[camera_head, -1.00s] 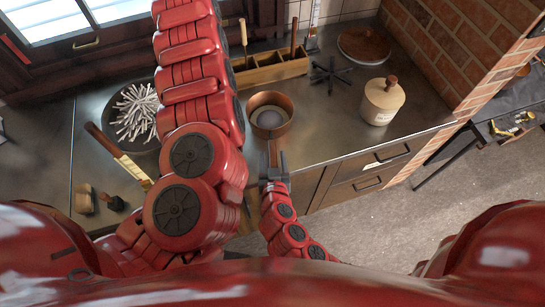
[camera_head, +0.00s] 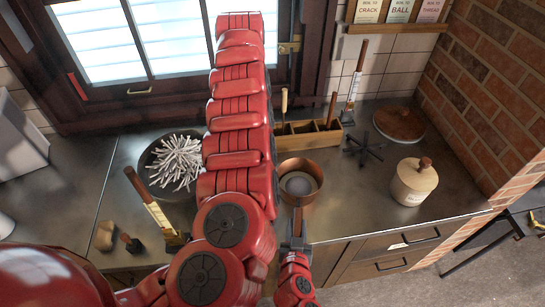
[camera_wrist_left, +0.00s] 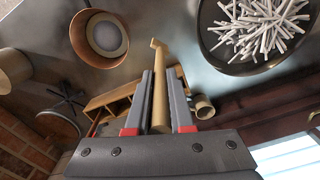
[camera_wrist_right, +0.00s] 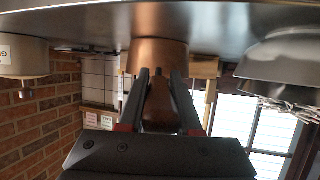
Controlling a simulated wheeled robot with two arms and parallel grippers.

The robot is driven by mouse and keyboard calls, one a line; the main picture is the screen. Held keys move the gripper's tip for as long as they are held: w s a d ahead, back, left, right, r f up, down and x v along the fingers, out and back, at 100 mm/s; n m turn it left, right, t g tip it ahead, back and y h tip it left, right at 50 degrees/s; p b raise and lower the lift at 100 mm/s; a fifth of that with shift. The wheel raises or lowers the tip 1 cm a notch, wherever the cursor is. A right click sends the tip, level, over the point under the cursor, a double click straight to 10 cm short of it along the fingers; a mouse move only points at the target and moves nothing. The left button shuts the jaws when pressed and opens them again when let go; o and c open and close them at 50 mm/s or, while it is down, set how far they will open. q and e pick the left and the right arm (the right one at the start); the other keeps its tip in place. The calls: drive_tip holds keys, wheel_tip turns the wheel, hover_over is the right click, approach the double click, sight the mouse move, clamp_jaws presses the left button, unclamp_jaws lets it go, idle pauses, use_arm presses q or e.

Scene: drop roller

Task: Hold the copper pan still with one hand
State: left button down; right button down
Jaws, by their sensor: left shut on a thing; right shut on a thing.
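The copper pan (camera_head: 313,187) sits upright on the steel counter, with a round pale-grey surface inside it. My right gripper (camera_head: 297,228) is at its near side, shut on the pan's wooden handle (camera_wrist_right: 158,108); the pan's copper wall (camera_wrist_right: 158,55) is just beyond the fingertips in the right wrist view. My left gripper (camera_wrist_left: 160,100) is shut on a light wooden stick-like tool (camera_wrist_left: 160,85) with a short cross end. In the left wrist view the pan (camera_wrist_left: 84,37) is up and to the left of that tool, apart from it. My left arm hides its gripper in the head view.
A dark dish (camera_head: 149,160) of white sticks stands left. A wooden box (camera_head: 310,138) with upright tools is behind the pan. Right are a black trivet (camera_head: 365,147), a wooden disc (camera_head: 400,122) and a cream lidded jar (camera_head: 412,185). The counter's front edge is close to the pan.

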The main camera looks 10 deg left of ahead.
use_arm(q)
drive_tip(key=s+d+r+t+y, duration=0.2)
drive_tip(key=s+d, duration=0.2)
drive_tip(key=d, duration=0.7)
drive_tip(key=s+d+r+t+y, duration=0.1)
drive_tip(key=s+d+r, duration=0.2)
drive_tip(key=d, duration=0.8)
wheel_tip(320, 180, down, 12)
drive_tip(key=shift+a+f, duration=0.2)
drive_tip(key=shift+f, duration=0.05)
